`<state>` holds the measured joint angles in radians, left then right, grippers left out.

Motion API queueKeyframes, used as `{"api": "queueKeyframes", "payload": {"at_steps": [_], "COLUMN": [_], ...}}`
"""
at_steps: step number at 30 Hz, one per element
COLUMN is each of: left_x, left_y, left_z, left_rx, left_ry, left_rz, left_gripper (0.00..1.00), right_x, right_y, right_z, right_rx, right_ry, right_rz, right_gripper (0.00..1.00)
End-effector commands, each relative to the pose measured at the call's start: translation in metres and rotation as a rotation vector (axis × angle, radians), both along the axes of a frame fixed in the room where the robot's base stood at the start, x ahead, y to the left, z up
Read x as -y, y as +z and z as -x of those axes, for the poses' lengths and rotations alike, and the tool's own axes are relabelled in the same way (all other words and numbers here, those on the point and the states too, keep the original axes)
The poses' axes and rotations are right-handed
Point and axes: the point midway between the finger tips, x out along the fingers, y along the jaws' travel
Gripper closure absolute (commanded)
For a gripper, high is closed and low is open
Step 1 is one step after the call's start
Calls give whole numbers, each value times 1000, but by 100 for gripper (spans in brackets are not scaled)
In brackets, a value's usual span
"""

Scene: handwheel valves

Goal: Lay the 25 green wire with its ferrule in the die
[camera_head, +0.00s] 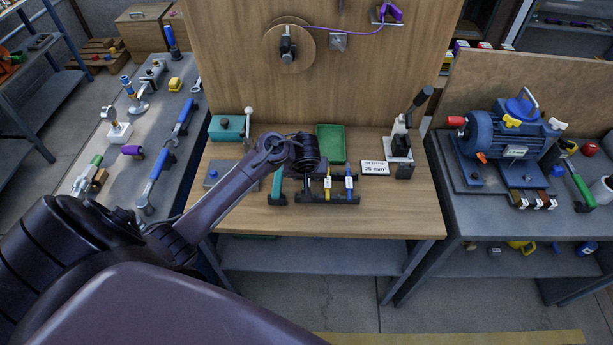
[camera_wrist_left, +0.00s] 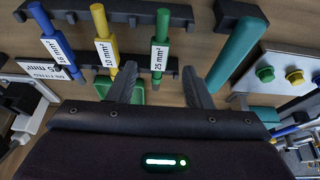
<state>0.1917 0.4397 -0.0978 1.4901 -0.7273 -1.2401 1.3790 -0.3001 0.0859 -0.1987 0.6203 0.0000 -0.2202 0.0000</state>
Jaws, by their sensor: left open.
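The green wire (camera_wrist_left: 160,45) carries a 25 mm² label and stands in a dark rack (camera_wrist_left: 130,14), between my open left fingers and beyond their tips in the wrist view. My left gripper (camera_wrist_left: 159,70) is empty and apart from it. In the head view my left gripper (camera_head: 306,158) hangs over the rack's left part (camera_head: 318,198) and hides the green wire. A hand-lever press (camera_head: 399,145) stands at the bench's right, beside a card (camera_head: 375,168) reading 25 mm². Its die is too small to make out. My right gripper is not in view.
A yellow wire (camera_head: 328,184) and a blue wire (camera_head: 350,186) stand in the same rack. A teal-handled tool (camera_wrist_left: 236,52) is close beside the green wire. A green tray (camera_head: 330,143) lies behind. A teal lever device (camera_head: 227,127) stands at the left.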

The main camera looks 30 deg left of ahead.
Motion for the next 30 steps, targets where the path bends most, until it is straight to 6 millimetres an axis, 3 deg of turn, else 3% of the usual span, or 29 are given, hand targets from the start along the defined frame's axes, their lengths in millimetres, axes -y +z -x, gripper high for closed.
{"api": "queueKeyframes", "payload": {"at_steps": [6, 14, 24, 30], "left_x": [-6, -6, -6, -6], "left_y": [-24, -26, -25, -25], "left_z": [-10, -11, -10, -11], "left_rx": [0, 0, 0, 0], "left_ry": [1, 0, 0, 0], "left_rz": [-2, 1, 1, 1], "left_gripper": [55, 55, 99, 100], "right_x": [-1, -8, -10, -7], "right_y": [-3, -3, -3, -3], "right_z": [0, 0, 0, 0], "right_rx": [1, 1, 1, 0], "right_ry": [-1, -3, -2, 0], "right_rz": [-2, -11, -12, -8], "right_gripper": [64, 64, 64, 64]}}
